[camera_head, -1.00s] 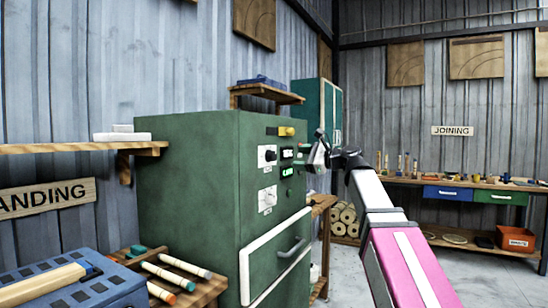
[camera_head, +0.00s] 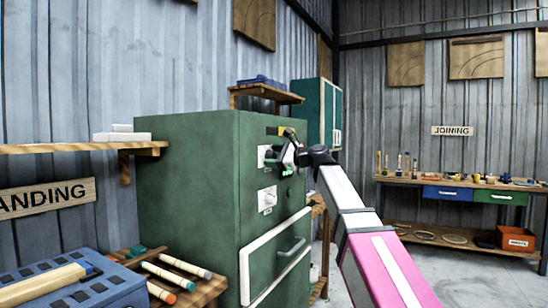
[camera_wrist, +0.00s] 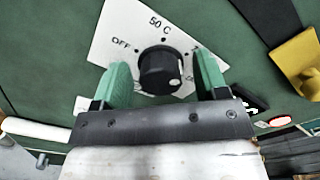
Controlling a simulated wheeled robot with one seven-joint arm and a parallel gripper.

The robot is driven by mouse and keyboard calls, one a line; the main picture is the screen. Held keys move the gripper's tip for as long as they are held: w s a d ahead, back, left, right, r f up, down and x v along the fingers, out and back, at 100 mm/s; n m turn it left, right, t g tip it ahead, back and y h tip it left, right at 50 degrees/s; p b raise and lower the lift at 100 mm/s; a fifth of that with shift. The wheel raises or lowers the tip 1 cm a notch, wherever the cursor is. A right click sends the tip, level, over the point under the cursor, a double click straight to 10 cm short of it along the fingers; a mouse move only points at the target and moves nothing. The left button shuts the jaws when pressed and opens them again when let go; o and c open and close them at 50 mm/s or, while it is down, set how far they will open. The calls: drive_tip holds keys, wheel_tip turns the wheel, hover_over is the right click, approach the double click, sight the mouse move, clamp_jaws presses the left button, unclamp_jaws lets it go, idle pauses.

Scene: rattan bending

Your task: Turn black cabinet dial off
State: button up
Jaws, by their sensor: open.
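The green cabinet (camera_head: 190,190) has a front control panel with two dials on white plates. The upper black dial (camera_wrist: 160,70) sits between my gripper's two green fingers in the wrist view, with a gap on both sides. Its plate (camera_wrist: 130,35) reads "OFF" at the left and "50 C" at the top. The dial's white dot faces the lower right, away from OFF. My gripper (camera_head: 280,155) is open at the upper panel in the head view and hides part of it. The lower dial (camera_head: 267,198) is below.
A yellow switch or handle (camera_wrist: 295,62) is right of the plate in the wrist view. A white drawer front with a grey handle (camera_head: 291,247) is lower on the cabinet. A workbench (camera_head: 455,185) stands at the back right.

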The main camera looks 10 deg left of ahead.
drive_tip(key=c, duration=0.9)
drive_tip(key=shift+c, duration=0.2)
